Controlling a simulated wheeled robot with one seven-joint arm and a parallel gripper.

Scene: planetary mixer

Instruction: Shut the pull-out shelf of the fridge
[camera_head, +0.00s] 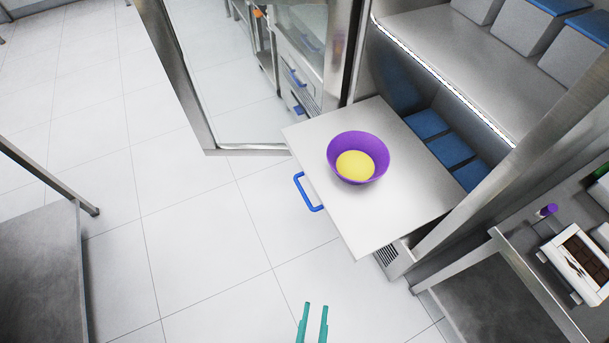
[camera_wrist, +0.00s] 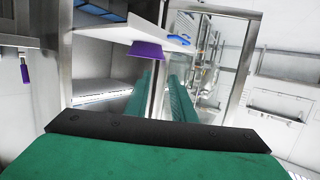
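The fridge's pull-out shelf (camera_head: 392,205) is a pale flat board that sticks out of the fridge. A blue handle (camera_head: 307,193) is on its front edge. A purple bowl (camera_head: 343,143) with something yellow in it stands upright on the shelf. My gripper (camera_head: 316,306) has two thin teal fingers, apart and empty, over the floor below the shelf in the head view, not touching it. The wrist view, which looks upside down, shows the shelf (camera_wrist: 105,33), the bowl (camera_wrist: 146,49) and the handle (camera_wrist: 179,40) beyond the fingers.
The fridge's glass door (camera_head: 235,75) stands open to the left of the shelf. Blue-lidded containers (camera_head: 450,150) sit inside the fridge. Counters stand at the left (camera_head: 45,270) and right (camera_head: 520,235). The tiled floor (camera_head: 215,245) before the shelf is clear.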

